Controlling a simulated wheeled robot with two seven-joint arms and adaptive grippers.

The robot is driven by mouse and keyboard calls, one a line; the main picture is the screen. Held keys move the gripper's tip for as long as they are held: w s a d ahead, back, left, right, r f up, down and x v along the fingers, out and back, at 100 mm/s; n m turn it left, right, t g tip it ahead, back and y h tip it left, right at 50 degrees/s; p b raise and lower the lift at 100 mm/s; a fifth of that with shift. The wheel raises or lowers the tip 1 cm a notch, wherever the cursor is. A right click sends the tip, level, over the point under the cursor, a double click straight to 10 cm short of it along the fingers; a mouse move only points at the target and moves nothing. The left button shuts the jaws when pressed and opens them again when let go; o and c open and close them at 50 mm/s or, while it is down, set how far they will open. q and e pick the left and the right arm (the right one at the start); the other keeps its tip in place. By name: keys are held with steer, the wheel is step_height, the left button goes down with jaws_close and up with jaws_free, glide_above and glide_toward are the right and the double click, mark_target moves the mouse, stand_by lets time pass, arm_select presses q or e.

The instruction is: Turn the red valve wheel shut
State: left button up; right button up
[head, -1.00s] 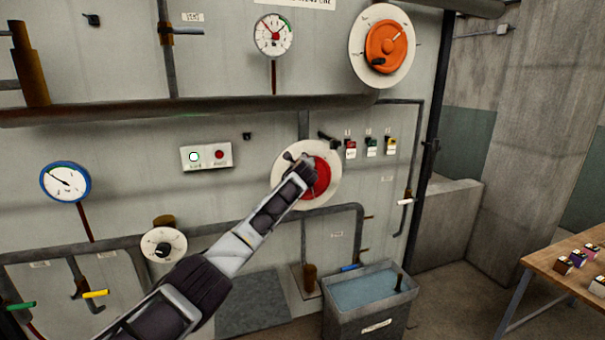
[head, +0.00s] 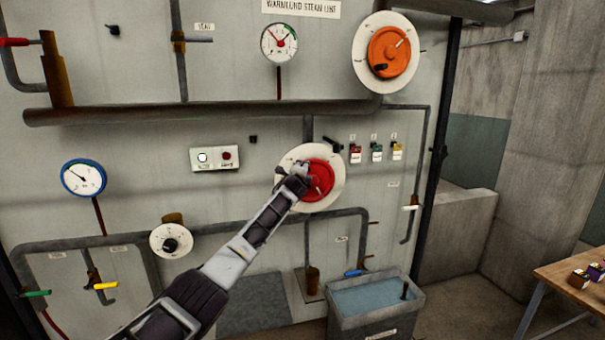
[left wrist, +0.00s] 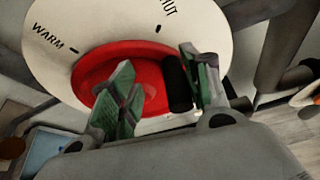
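The red valve wheel (head: 322,182) sits on a round white dial plate (head: 334,196) on the grey wall panel. My left gripper (head: 297,171) is at the wheel's upper-left rim. In the left wrist view the red wheel (left wrist: 151,76) shows with its black handle knob (left wrist: 175,84) between my fingers. The knob lies close beside the right finger, with a clear gap to the left one, so the left gripper (left wrist: 157,64) is open around it. The dial plate (left wrist: 110,25) reads WARM at left and partly HUT at top. My right gripper is out of view.
An orange wheel (head: 389,52) is mounted above right. A pipe (head: 200,110) runs above the red wheel and another bends below it. A water tub (head: 375,298) stands below right. A wooden bench (head: 570,290) is at far right. Several small tagged switches are right of the dial.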

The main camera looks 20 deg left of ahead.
arm_select(q)
steer(key=shift+f, duration=0.3)
steer(key=s+d+r+p, duration=0.1)
steer(key=s+d+r, duration=0.2)
steer(key=s, duration=0.3)
steer(key=s+d+r+p, duration=0.2)
steer(key=s+d+r, duration=0.1)
steer(key=s, duration=0.4)
steer(key=shift+s, duration=0.2)
stand_by(2.3)
steer(key=shift+r, duration=0.1)
